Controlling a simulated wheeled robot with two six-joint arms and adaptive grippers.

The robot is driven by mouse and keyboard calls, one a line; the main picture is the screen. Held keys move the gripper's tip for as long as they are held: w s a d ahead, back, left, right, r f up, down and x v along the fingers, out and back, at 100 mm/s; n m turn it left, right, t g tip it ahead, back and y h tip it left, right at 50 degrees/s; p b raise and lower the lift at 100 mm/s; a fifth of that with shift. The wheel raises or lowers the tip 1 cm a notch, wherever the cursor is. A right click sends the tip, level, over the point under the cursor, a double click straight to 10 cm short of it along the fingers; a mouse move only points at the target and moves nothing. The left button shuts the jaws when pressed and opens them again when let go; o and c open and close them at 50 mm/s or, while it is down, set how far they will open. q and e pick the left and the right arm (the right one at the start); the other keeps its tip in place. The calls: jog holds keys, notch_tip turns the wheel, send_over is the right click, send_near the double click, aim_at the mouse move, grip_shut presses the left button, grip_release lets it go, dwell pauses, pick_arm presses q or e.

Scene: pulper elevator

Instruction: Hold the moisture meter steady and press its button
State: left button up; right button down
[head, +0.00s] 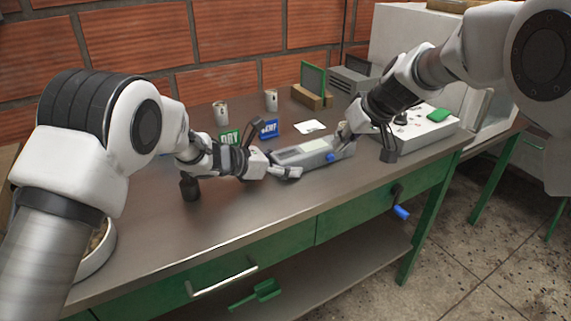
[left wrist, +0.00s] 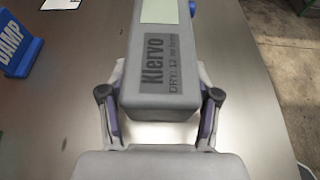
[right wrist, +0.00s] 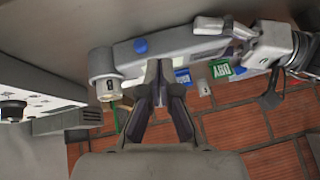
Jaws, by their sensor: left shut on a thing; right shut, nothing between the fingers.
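The grey moisture meter (head: 305,151) lies on the steel bench, and its blue button (head: 331,157) shows on the near side. My left gripper (head: 278,170) is shut on the meter's left end. In the left wrist view its fingers (left wrist: 160,118) sit on both sides of the meter (left wrist: 168,75), below the screen. My right gripper (head: 347,138) is shut and empty at the meter's right end. In the right wrist view its closed fingertips (right wrist: 160,75) are close to the meter (right wrist: 175,48), with the blue button (right wrist: 141,46) just beyond. I cannot tell whether they touch it.
A green DRY sign (head: 229,138) and a blue DAMP sign (head: 269,129) stand behind the meter, with two cans (head: 221,113) (head: 271,100) farther back. A white control box (head: 425,127) stands at right. The front bench is mostly clear.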

aim_at(330, 158)
jog(key=s+d+f+m+y, duration=0.1)
jog(key=s+f+m, duration=0.1)
jog(key=m, duration=0.1)
jog(key=s+d+f+m+y, duration=0.1)
jog(key=s+d+f+m, duration=0.1)
jog(key=f+m, duration=0.1)
jog(key=s+d+f+m+y, duration=0.1)
jog(key=s+d+f+m, duration=0.1)
jog(key=m, duration=0.1)
jog(key=shift+d+f+t, duration=0.15)
jog(key=shift+f+t, duration=0.15)
jog(key=shift+t, duration=0.1)
pick_arm(q)
jog(key=shift+d, duration=0.1)
pick_arm(e)
jog(key=shift+d, duration=0.35)
jog(key=w+a, duration=0.1)
jog(key=w, duration=0.1)
jog(key=w+a, duration=0.2)
jog(key=w, duration=0.1)
jog(key=w+a, duration=0.1)
jog(key=w, duration=0.1)
jog(key=shift+w+a, duration=0.3)
jog(key=shift+w, duration=0.05)
jog(key=shift+w+a, duration=0.2)
jog(key=shift+w, duration=0.2)
jog(key=shift+w+a, duration=0.25)
jog(key=shift+w, duration=0.15)
jog(key=shift+s+d, duration=0.5)
jog(key=shift+s, duration=0.3)
